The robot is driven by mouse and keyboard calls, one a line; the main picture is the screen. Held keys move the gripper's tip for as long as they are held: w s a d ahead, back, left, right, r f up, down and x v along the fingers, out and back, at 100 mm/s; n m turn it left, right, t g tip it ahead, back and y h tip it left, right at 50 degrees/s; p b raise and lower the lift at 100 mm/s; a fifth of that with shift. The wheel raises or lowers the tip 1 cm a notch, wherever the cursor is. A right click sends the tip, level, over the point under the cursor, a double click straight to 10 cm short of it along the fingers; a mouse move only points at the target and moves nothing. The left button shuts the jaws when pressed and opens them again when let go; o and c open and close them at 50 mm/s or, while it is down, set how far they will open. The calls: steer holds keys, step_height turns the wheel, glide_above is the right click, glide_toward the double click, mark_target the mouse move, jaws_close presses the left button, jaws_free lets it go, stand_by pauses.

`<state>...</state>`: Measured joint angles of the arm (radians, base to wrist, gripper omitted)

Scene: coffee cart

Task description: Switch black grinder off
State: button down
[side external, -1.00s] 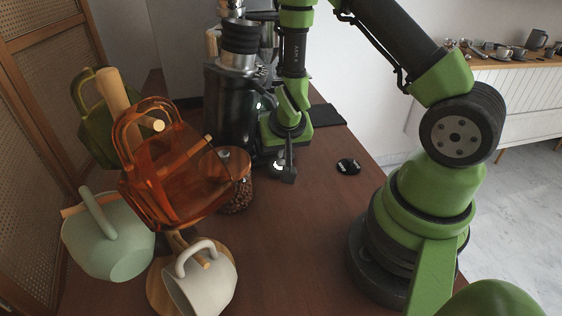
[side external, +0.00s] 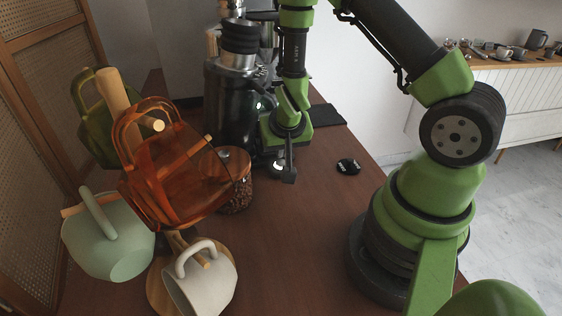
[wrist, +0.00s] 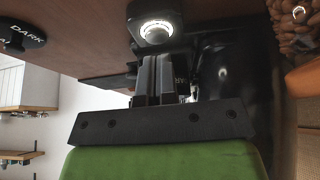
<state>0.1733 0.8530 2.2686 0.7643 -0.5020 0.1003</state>
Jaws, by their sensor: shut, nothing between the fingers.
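The black grinder (side external: 232,125) stands upright on the brown counter, left of my gripper in the side view. Its glossy black body also shows at the right of the wrist view (wrist: 240,72). My gripper (side external: 289,174) points down close to the counter, in front of the grinder's base. Its fingers look closed together and hold nothing. I cannot tell whether the fingertips touch the button.
A glass jar of beans (side external: 236,187) and a mug tree with an orange glass mug (side external: 175,175) stand to the left. A black disc (side external: 347,166) lies to the right. The counter's front middle (side external: 295,245) is clear.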

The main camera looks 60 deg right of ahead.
mark_target(281, 164)
steer(key=shift+f, duration=1)
stand_by(1.3)
steer(key=shift+r, duration=2.8)
steer(key=shift+a+r, duration=0.1)
steer(key=shift+r, duration=0.1)
steer(key=a+r+n+t+y, duration=0.1)
steer(key=a+r+t+y, duration=0.15)
steer(key=a+r, duration=0.6)
steer(key=s+a+r+n+t+y, duration=0.1)
steer(key=s+a+r+n+y, duration=0.2)
steer(key=s+r, duration=1)
steer(key=shift+s+r+n, duration=0.3)
steer(key=shift+s+n, duration=0.2)
steer(key=shift+s, duration=0.15)
